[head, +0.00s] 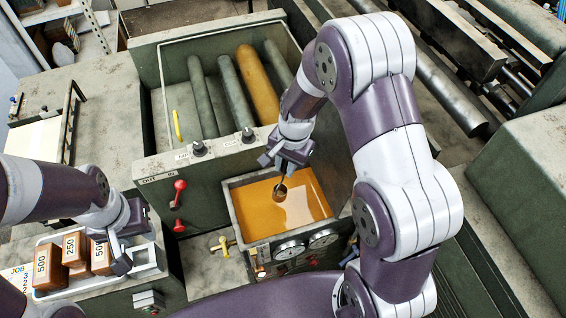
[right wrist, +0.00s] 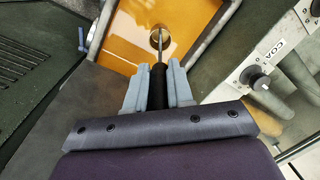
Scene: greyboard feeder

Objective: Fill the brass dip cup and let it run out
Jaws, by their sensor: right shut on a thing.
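The brass dip cup (head: 280,193) hangs from its thin handle over the square tank (head: 236,213) of amber liquid (head: 262,213). My right gripper (head: 287,158) is shut on the dark handle (right wrist: 159,85), above the tank. In the right wrist view the cup (right wrist: 160,38) shows as a small brass ring at the end of the rod, against the liquid. I cannot tell whether its base touches the liquid, how full it is, or whether it drips. My left gripper (head: 130,238) is open beside the tray of blocks at the lower left, apparently holding nothing.
Two dials (head: 289,250) sit on the tank's front. A red-knobbed lever (head: 180,186) is left of the tank. Rollers (head: 257,85) lie in the machine behind.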

